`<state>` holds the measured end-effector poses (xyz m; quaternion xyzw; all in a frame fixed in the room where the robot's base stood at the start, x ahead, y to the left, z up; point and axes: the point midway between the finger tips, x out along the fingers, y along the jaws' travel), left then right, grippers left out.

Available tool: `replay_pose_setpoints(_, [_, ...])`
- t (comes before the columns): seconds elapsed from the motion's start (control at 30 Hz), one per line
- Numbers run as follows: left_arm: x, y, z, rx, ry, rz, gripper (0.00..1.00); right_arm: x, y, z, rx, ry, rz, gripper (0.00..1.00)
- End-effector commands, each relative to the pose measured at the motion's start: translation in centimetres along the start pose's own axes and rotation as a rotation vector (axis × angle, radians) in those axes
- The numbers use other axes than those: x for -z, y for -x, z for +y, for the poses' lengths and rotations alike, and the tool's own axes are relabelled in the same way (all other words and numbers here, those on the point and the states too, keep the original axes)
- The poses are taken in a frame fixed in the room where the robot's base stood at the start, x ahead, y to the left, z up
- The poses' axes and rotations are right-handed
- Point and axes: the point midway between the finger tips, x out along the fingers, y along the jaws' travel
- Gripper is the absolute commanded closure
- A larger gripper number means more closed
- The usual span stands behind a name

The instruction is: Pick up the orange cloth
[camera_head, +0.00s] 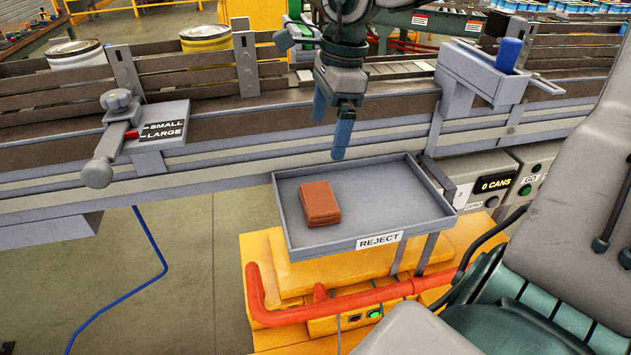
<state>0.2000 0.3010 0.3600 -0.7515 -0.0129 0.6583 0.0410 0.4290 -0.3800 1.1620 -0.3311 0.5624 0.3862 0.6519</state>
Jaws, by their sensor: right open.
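A folded orange-brown cloth (320,203) lies flat in the left part of the grey tray marked REJECT (400,208). The rest of the tray's floor is bare. My right gripper (331,130) hangs down from the top of the view, above the tray's back edge and higher than the cloth. Its two blue-tipped fingers are apart with nothing between them. The gripper does not touch the cloth. My left gripper does not show.
The conveyor's grey side rail (230,150) runs behind the tray. A SMALL/LARGE lever box (160,128) sticks out at the left, and a blue-handled box (485,75) at the right. A can counter (492,185) is right of the tray. Paint cans (205,38) stand on the conveyor.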

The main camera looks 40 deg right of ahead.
Motion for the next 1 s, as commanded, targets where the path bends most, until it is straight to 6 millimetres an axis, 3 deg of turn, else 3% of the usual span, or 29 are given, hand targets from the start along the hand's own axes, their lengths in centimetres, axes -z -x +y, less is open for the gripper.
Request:
replay_pose_setpoints(0.03, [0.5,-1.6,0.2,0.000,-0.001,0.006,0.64,0.4,-2.6,0.0,0.001,0.000,0.000,0.00])
replay_pose_setpoints(0.1, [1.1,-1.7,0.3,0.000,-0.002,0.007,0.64,0.6,-3.7,0.0,0.001,0.000,0.000,0.00])
replay_pose_setpoints(0.37, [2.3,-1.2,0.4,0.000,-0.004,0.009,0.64,0.8,-5.7,0.0,-0.001,0.000,0.001,0.00])
replay_pose_setpoints(0.5, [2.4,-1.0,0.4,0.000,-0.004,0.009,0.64,0.8,-7.8,0.1,-0.004,0.001,0.001,0.00])
replay_pose_setpoints(0.8, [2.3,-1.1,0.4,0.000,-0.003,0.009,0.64,0.8,-10.7,0.0,-0.002,0.000,0.001,0.00])
replay_pose_setpoints(1.0, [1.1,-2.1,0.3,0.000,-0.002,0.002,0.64,0.9,-12.9,-0.2,-0.005,0.000,0.003,0.00])
